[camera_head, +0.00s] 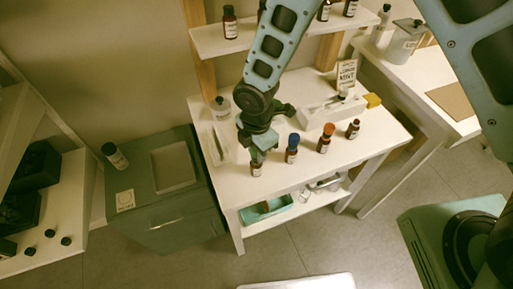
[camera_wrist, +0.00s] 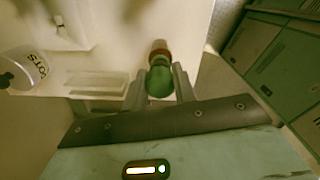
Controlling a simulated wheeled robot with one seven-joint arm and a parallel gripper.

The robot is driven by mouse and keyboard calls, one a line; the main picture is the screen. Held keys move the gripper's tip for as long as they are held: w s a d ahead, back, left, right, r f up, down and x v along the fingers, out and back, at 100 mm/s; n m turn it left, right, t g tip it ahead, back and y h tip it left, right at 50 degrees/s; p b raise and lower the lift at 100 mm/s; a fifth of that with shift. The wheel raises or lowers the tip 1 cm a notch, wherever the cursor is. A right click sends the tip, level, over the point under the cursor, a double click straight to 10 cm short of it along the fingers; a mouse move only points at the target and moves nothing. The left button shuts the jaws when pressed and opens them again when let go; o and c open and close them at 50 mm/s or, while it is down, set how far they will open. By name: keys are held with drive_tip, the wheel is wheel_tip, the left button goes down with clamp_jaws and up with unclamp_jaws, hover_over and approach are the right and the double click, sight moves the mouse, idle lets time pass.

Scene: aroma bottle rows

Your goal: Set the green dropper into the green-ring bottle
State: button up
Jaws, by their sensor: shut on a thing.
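My gripper (camera_head: 259,152) is over the front left of the white table. It is shut on the green dropper, whose round green bulb (camera_wrist: 159,82) shows between the two fingers in the wrist view. A small amber bottle with a white label (camera_head: 257,169) stands directly below the gripper in the head view. In the wrist view its reddish-brown body (camera_wrist: 160,56) is in line with the dropper, just beyond it. The dropper's tip and the bottle's neck are hidden, so I cannot tell whether the tip is inside or whether the ring is green.
A blue-topped bottle (camera_head: 292,149), an orange-topped bottle (camera_head: 327,138) and a dark-topped bottle (camera_head: 353,129) stand in a row to the right. A white box (camera_head: 322,113) and a sign (camera_head: 346,74) are behind. A white bottle (camera_head: 220,107) stands at the back left.

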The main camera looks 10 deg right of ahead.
drive_tip(key=shift+f, duration=0.15)
drive_tip(key=o, duration=0.7)
drive_tip(key=shift+r+p, duration=2.55)
drive_tip(key=shift+r, duration=0.95)
